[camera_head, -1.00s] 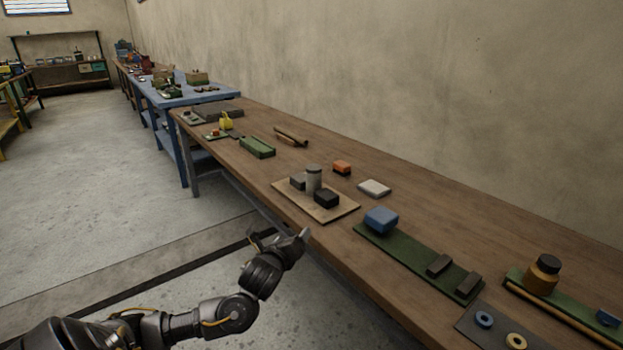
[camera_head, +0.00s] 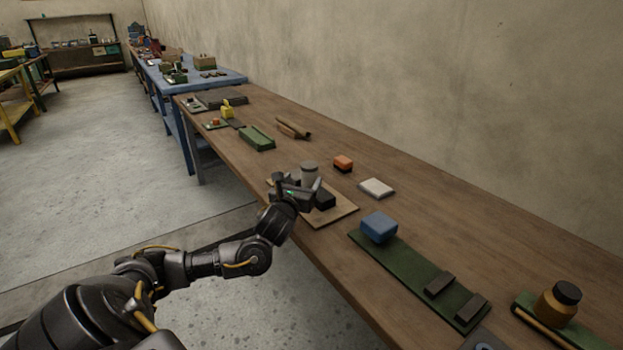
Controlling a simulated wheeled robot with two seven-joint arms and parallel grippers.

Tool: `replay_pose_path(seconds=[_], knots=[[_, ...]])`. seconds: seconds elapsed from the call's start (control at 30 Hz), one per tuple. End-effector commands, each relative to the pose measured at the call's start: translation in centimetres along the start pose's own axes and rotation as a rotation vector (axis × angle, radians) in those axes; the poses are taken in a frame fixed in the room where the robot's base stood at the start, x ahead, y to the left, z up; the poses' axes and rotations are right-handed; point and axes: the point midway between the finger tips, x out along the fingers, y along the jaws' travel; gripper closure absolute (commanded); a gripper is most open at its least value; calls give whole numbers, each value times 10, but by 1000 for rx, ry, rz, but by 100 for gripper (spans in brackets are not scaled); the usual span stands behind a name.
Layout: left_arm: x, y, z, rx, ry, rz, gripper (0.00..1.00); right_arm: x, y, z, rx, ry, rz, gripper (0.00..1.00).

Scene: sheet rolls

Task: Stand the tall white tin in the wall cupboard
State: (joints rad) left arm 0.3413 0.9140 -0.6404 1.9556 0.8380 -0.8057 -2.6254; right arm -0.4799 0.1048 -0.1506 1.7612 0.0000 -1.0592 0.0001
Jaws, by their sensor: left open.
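No wall cupboard shows in this view. My right gripper is out of view.
A dark block (camera_head: 325,198) stands on the board right beside the tin. The bench (camera_head: 480,230) is clear along the wall.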

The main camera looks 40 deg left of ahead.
Motion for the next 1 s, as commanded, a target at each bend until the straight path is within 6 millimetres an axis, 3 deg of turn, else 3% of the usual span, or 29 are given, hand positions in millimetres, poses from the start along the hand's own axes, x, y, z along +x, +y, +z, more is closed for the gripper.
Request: replay_pose_path(seconds=[0.2,0.47,0.73,1.0], knots=[[27,0,0,-1,1,1,26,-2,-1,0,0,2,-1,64],[38,-2,1,-3,0,-2,26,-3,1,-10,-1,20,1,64],[76,-2,1,-3,1,-2,26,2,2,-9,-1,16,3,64],[83,-2,0,-3,2,-4,26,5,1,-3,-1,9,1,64]])
